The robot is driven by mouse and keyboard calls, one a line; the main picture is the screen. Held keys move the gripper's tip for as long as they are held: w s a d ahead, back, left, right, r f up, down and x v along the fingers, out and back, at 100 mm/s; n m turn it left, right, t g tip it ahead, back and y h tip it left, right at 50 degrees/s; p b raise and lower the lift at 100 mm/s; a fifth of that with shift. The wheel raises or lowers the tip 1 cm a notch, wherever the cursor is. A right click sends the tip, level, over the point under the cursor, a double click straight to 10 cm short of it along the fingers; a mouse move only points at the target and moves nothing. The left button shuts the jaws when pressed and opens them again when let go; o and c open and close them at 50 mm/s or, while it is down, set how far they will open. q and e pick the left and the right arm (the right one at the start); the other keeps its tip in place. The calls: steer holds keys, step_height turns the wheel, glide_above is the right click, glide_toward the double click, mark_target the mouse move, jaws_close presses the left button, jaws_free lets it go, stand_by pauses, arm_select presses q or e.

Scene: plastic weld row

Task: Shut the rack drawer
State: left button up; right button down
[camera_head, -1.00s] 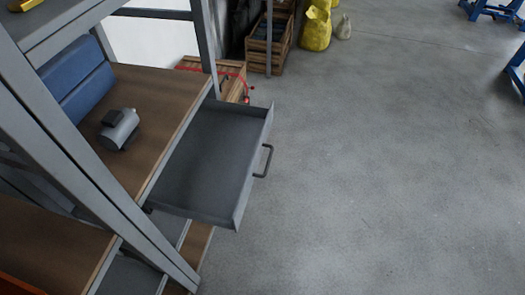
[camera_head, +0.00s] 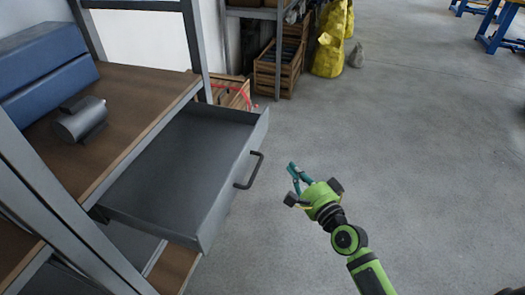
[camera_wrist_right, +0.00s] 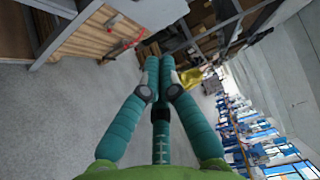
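The rack drawer (camera_head: 180,165) is a grey, empty metal tray pulled out to the right from under the rack's brown shelf. Its dark bar handle (camera_head: 250,171) is on the front panel. My right gripper (camera_head: 293,170), green with teal fingers, is to the right of the handle, apart from it. In the right wrist view its fingers (camera_wrist_right: 160,62) lie together at the tips with nothing between them, so it looks shut. My left gripper is not in view.
A grey motor-like part (camera_head: 80,119) and blue bins (camera_head: 45,65) stand on the shelf (camera_head: 135,90). Rack posts rise beside the drawer. A wooden crate (camera_head: 275,75) and yellow sacks (camera_head: 328,50) are at the back.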

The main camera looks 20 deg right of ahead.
glide_toward(258, 139)
steer(key=w+d, duration=0.2)
steer(key=w, duration=0.2)
steer(key=a, duration=0.1)
steer(key=w+a, duration=0.1)
steer(key=a, duration=0.1)
steer(key=shift+w+f, duration=0.1)
steer(key=shift+w, duration=0.05)
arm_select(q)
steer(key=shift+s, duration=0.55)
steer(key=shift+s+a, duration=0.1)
